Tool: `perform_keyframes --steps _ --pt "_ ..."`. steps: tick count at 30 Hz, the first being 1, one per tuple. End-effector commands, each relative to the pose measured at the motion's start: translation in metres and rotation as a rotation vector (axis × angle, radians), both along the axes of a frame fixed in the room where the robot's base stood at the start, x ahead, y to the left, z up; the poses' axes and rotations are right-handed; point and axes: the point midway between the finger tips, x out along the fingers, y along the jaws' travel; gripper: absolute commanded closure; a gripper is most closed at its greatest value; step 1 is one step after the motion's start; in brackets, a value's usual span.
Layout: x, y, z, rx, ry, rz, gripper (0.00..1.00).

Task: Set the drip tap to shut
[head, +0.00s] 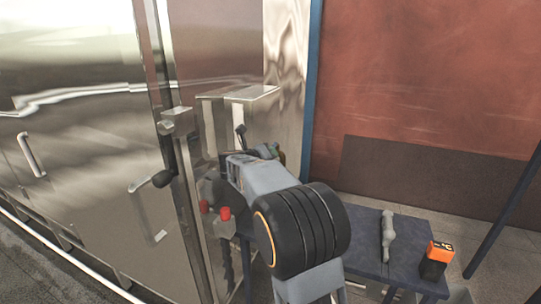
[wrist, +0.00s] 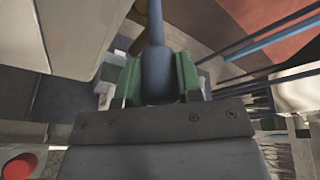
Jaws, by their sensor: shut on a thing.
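My gripper (wrist: 158,82) is shut on a blue-grey rounded handle, which I take to be the drip tap's handle (wrist: 156,62). The handle stands between the two green finger pads and narrows toward the top of the wrist view. A brass-coloured part (wrist: 140,12) shows beside its far end. In the head view my gripper (head: 268,152) is beside the steel machine, partly hidden behind my own wrist. The tap's body is mostly hidden there, so I cannot tell the handle's angle.
A dark blue table (head: 362,225) at the right bears a grey tool (head: 388,235) and an orange-black device (head: 437,258).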

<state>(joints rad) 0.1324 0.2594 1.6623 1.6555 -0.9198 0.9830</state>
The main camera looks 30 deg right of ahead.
Motion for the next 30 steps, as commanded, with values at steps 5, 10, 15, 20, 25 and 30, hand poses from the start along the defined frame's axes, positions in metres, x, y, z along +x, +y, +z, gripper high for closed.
perform_keyframes --steps 5,10,15,20,25,30 --pt "0.0007 0.0005 0.0022 -0.004 -0.003 -0.015 1.0" --pt "0.0006 0.0005 0.0021 -0.004 -0.003 -0.016 1.0" --pt "0.0005 0.0004 0.0021 -0.004 -0.003 -0.016 1.0" --pt "0.0005 0.0006 0.0015 -0.004 -0.002 -0.015 0.52" --pt "0.001 0.0019 0.0008 -0.002 0.0 -0.013 0.41" --pt "0.0009 0.0025 0.0005 -0.002 0.0 -0.013 0.41"
